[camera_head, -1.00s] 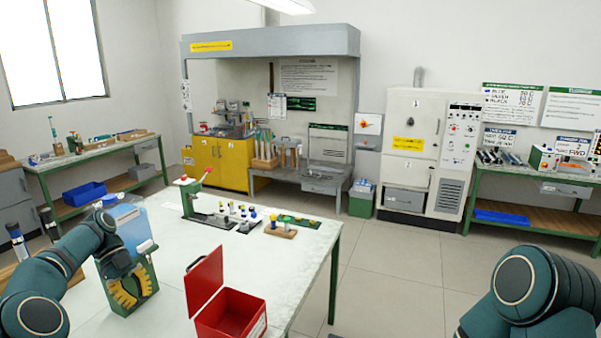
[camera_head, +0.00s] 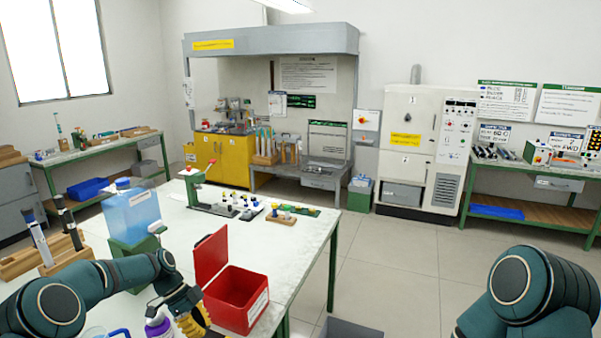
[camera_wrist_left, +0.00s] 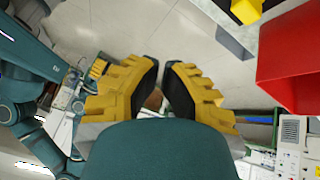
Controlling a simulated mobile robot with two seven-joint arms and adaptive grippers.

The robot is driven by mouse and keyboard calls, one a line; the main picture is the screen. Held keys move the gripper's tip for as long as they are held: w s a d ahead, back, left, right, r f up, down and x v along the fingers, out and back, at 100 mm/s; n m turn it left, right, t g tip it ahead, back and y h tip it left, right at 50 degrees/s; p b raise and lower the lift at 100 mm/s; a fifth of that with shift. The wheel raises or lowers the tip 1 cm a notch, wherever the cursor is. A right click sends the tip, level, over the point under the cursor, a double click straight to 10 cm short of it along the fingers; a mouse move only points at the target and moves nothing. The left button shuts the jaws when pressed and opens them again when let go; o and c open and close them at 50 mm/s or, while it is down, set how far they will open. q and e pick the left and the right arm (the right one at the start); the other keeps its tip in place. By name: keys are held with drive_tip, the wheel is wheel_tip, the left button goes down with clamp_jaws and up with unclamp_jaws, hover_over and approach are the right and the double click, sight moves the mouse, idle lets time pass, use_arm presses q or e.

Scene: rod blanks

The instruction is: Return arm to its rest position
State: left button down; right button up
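My left gripper (camera_head: 192,320) has yellow toothed fingers and is low in the head view, at the front of the white table, left of the red box. In the left wrist view its two fingers (camera_wrist_left: 163,66) point away from the camera with a narrow gap between the tips. I see nothing held in that gap; floor shows beyond it. My left arm is bent, coming in from the lower left. Only the upper part of my right arm shows at the lower right; the right gripper is out of view.
The open red box (camera_head: 233,300) stands close right of my left gripper; it also shows in the left wrist view (camera_wrist_left: 292,62). A white bottle with a purple cap (camera_head: 158,327) is close left. A blue container (camera_head: 134,214) stands behind the arm.

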use_arm(q)
drive_tip(key=s+d+f+n+t+y+b, duration=0.1)
drive_tip(key=s+d+f+n, duration=0.3)
drive_tip(key=d+f, duration=0.25)
drive_tip(key=s+d+f+n+t+b, duration=0.1)
drive_tip(key=s+d+f+n+b, duration=0.15)
drive_tip(key=d+f+n, duration=0.35)
drive_tip(key=s+d+f+n+t+b, duration=0.1)
drive_tip(key=s+f+n, duration=0.3)
drive_tip(key=s, duration=0.5)
drive_tip(key=s+d+f+n+t+y+b, duration=0.1)
drive_tip(key=s+f+n+t, duration=0.1)
drive_tip(key=s+n, duration=0.4)
drive_tip(key=s+f, duration=0.1)
drive_tip(key=s, duration=0.2)
drive_tip(key=shift+s+d+f+y+b, duration=0.25)
drive_tip(key=shift+d+f+y+b, duration=0.05)
drive_tip(key=shift+f, duration=0.05)
drive_tip(key=shift+d, duration=0.15)
